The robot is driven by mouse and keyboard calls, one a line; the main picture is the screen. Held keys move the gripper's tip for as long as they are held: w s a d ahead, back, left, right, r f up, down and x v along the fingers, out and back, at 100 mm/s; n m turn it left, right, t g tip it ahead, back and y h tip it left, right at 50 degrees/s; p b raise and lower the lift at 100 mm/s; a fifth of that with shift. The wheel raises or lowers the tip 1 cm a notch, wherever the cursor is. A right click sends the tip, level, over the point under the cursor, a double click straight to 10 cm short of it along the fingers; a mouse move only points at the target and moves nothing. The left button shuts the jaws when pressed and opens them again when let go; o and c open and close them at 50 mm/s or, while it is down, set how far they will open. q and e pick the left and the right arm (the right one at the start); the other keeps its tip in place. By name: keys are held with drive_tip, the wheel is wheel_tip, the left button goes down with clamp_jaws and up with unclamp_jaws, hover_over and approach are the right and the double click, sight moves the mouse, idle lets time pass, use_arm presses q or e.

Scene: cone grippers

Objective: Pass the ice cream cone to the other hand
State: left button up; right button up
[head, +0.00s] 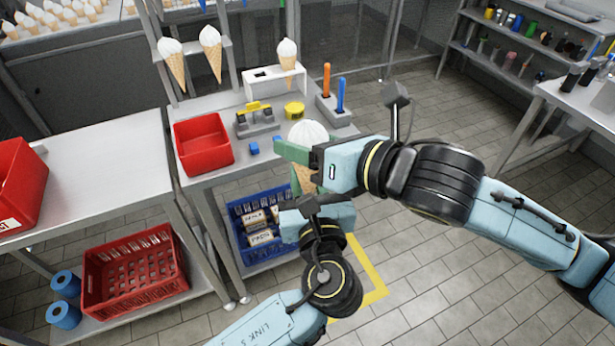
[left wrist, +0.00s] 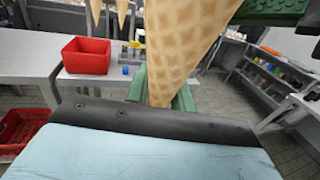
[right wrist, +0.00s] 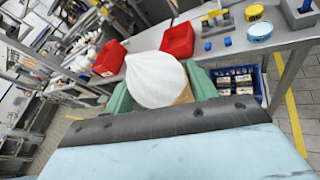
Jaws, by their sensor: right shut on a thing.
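The ice cream cone, a waffle cone with a white top (head: 308,133), is upright between my two grippers in the head view. My right gripper (head: 300,155) is shut on its upper part; the white top (right wrist: 157,80) and a bit of waffle show between its green fingers in the right wrist view. My left gripper (head: 305,190) is lower, around the narrow end of the cone. In the left wrist view the waffle part (left wrist: 185,45) comes down between the left green fingers (left wrist: 162,90), which are open. The cone's tip is hidden behind the dark gripper edge.
A metal table with a red bin (head: 203,143), a yellow tin (head: 294,110) and a rack holding other cones (head: 211,52) is behind. A blue crate (head: 262,228) is on its lower shelf. A red crate (head: 133,270) is at lower left. Floor at right is clear.

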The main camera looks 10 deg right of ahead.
drive_tip(key=o, duration=0.8)
drive_tip(key=shift+o, duration=0.2)
